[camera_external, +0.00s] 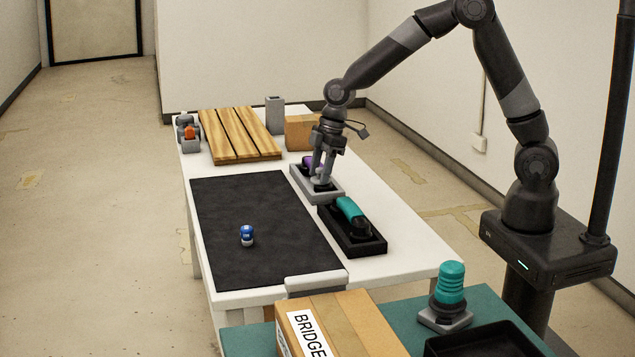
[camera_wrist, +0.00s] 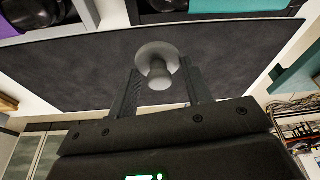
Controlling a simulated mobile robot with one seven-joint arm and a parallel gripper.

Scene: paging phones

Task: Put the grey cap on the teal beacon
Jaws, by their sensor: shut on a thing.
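My gripper (camera_external: 322,180) is shut on the grey cap (camera_wrist: 157,62). In the wrist view, the cap has a round flange and a knob, and the knob sits between the two fingers. In the external view, the gripper points down at the grey tray with the purple phone, and the cap is hard to make out there. The teal beacon (camera_external: 450,285) has a ribbed teal dome on a dark collar and grey base. It stands upright on the teal surface at the front right, well away from my gripper. No cap shows on its top.
A black tray (camera_external: 370,247) with a teal handset (camera_external: 350,209) lies between my gripper and the beacon. A cardboard box (camera_external: 345,320) and an empty black tray (camera_external: 480,340) flank the beacon. A dark mat (camera_external: 265,215) holds a small blue object (camera_external: 247,236). Wooden boards (camera_external: 238,133) lie behind.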

